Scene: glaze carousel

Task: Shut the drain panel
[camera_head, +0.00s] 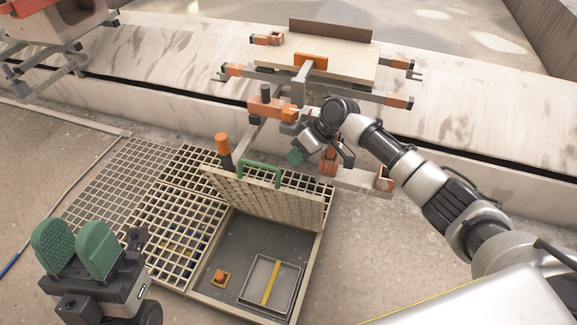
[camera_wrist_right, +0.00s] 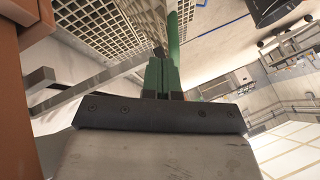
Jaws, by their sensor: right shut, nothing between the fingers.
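The drain panel (camera_head: 275,203) is a beige lattice flap with a green handle (camera_head: 260,166) on its upper edge. It stands tilted up at the back of an open recess (camera_head: 235,250). My right gripper (camera_head: 296,157) is just right of the handle in the head view, apart from it as far as I can tell. In the right wrist view its green fingers (camera_wrist_right: 161,76) are together and hold nothing; lattice shows beyond them. My left gripper (camera_head: 76,247) has its green pads apart and empty, left of the recess at the front.
The recess holds a grey tray (camera_head: 288,285) with a yellow bar and a small orange knob (camera_head: 219,277). An orange-topped post (camera_head: 223,146) stands beside the panel. Fixed floor grating (camera_head: 165,200) lies left. A carousel arm with a board (camera_head: 330,61) stands behind my right gripper.

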